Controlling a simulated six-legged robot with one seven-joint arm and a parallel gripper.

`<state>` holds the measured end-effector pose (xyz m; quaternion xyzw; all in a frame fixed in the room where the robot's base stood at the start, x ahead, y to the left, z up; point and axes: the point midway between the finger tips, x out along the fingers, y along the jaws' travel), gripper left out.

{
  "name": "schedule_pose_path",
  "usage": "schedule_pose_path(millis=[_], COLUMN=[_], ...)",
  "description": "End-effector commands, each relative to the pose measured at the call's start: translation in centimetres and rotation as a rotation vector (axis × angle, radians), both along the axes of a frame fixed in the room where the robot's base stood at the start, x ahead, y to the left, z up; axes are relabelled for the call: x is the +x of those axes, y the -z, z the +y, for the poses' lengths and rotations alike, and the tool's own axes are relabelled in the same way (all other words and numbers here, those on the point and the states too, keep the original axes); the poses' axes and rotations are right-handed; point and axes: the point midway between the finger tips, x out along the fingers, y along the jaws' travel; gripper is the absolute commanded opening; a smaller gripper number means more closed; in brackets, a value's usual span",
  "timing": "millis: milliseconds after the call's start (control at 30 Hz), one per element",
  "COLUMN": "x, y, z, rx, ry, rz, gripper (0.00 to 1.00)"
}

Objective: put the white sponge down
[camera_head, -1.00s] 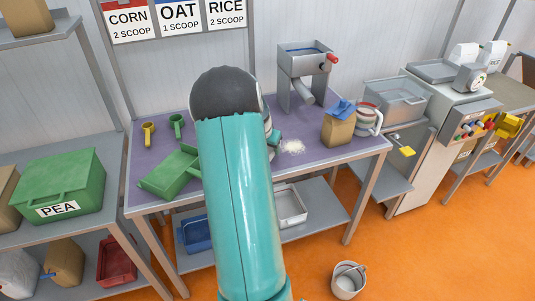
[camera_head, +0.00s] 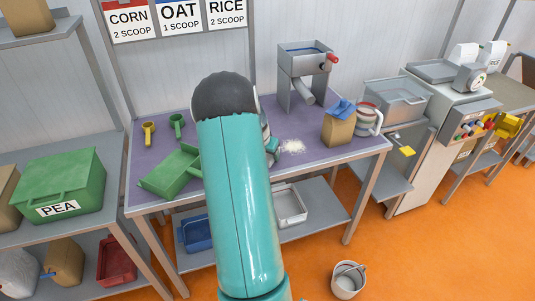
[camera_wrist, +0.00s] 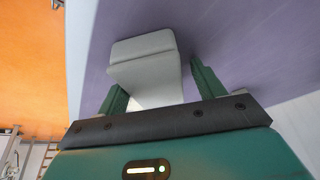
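The white sponge (camera_wrist: 146,62) shows in the wrist view as a pale block between the two green fingers of my gripper (camera_wrist: 160,78), reaching past their tips. A strip of purple surface shows between the sponge and the right finger. On the left, the sponge overlaps the finger's tip, and I cannot tell if they touch. My gripper looks open around the sponge. The purple tabletop (camera_wrist: 245,50) lies close behind; contact with the sponge is unclear. In the head view my arm hides the sponge and most of my gripper.
The purple table (camera_head: 300,165) holds a green tray (camera_head: 168,175), yellow scoop (camera_head: 148,132), green scoop (camera_head: 177,124), white powder (camera_head: 292,146), a grey mill (camera_head: 302,75), a paper bag (camera_head: 338,128) and a striped jug (camera_head: 368,118). A bucket (camera_head: 348,281) stands on the orange floor.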

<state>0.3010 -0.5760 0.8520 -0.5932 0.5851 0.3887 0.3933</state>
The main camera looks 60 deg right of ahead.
Motion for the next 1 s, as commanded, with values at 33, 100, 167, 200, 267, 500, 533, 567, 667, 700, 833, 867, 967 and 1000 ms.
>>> schedule_pose_path(millis=[33,100,167,200,267,500,533,567,667,700,833,867,967,1000], x=[-0.8,-0.9,-1.0,-1.1,-1.2,-1.4,-1.4,-1.5,-1.2,-1.1,-0.8,-0.8,-0.7,-0.7], y=[1.1,1.1,1.2,1.2,1.2,0.6,0.3,-0.1,-1.8,-2.7,-5.5,-6.1,-8.2,-8.9], z=[0.3,0.3,0.3,0.3,0.3,0.1,0.1,0.1,0.8,1.2,2.3,2.5,3.3,3.6], rx=[0.015,0.016,0.017,0.017,0.018,0.016,0.016,0.016,0.012,0.011,0.009,0.009,0.008,0.009], ry=[0.005,0.006,0.007,0.008,0.009,0.012,0.013,0.014,0.01,0.009,0.005,0.005,0.005,0.005], rz=[0.015,0.017,0.018,0.019,0.019,0.02,0.019,0.02,0.017,0.016,0.013,0.013,0.012,0.011], gripper=[0.76,0.76,0.76,0.76,0.76,0.76,0.76,0.76,0.76,0.76,0.76,0.76,0.76,0.76])
